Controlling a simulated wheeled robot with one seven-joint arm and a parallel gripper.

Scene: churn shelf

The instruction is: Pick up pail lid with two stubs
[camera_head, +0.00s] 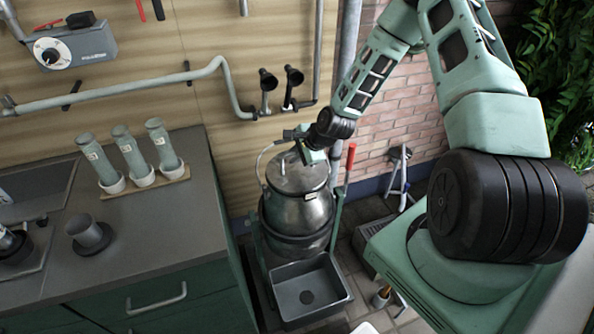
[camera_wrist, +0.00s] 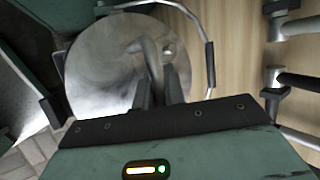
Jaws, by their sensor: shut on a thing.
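The pail lid (camera_head: 290,178) is a round grey metal disc on top of the metal pail (camera_head: 300,212). I cannot tell whether it touches the rim all round. In the wrist view the lid (camera_wrist: 100,65) fills the upper left, with a curved handle (camera_wrist: 151,58) and a small round stub (camera_wrist: 168,50); a second stub is not clear. My gripper (camera_head: 307,156) is at the top of the lid, its fingers (camera_wrist: 160,82) shut on the handle. The fingers hide part of the handle.
The pail sits in a green stand above a grey basin (camera_head: 308,290). A counter (camera_head: 180,215) with several grey-green cylinders is at left. A red-handled rod (camera_head: 350,165) stands close right of the pail. Wall pipes (camera_head: 150,88) run behind.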

